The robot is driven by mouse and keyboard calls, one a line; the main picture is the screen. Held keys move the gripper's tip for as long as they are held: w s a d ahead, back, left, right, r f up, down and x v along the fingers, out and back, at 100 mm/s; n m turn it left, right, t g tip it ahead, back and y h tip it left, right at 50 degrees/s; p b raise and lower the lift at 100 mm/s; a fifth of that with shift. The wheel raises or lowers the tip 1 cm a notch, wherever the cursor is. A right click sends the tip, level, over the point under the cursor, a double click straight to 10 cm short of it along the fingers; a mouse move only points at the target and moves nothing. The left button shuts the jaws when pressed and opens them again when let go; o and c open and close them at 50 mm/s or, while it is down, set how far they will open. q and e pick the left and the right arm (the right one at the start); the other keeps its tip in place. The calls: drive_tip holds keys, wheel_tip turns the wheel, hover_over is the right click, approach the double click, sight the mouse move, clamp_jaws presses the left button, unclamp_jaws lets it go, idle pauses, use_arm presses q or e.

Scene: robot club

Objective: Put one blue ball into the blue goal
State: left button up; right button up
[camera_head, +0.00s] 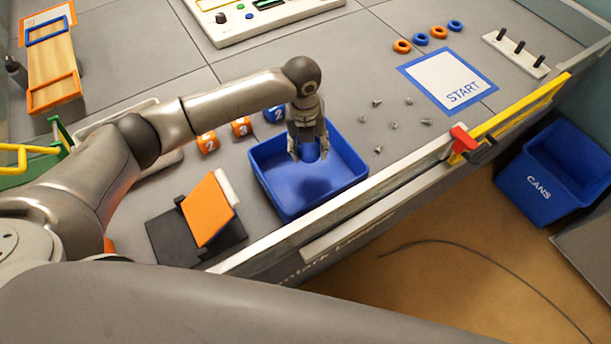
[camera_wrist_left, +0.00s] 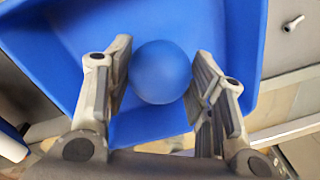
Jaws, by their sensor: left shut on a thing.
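My left gripper (camera_head: 309,150) reaches down over the blue goal (camera_head: 277,187), an open blue tray on the table. It is shut on a blue ball (camera_head: 311,153), whose lower part shows between the fingers. In the left wrist view the blue ball (camera_wrist_left: 160,72) sits between the two fingers of the left gripper (camera_wrist_left: 161,80), with the blue goal (camera_wrist_left: 230,30) behind it. The ball is above or inside the goal; whether it touches the floor I cannot tell. My right gripper is not in view.
Numbered cubes (camera_head: 241,127) stand behind the goal. An orange panel on a dark base (camera_head: 208,208) is at its left. Small grey screws (camera_head: 393,125) and a START mat (camera_head: 447,80) lie to the right. A low white wall (camera_head: 340,196) runs along the table's front edge.

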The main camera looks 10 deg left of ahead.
use_arm(q)
drive_tip(key=o, duration=1.1)
drive_tip(key=shift+f, duration=0.1)
wheel_tip(320, 180, up, 12)
drive_tip(key=shift+a, duration=0.4)
drive_tip(key=shift+s, duration=0.15)
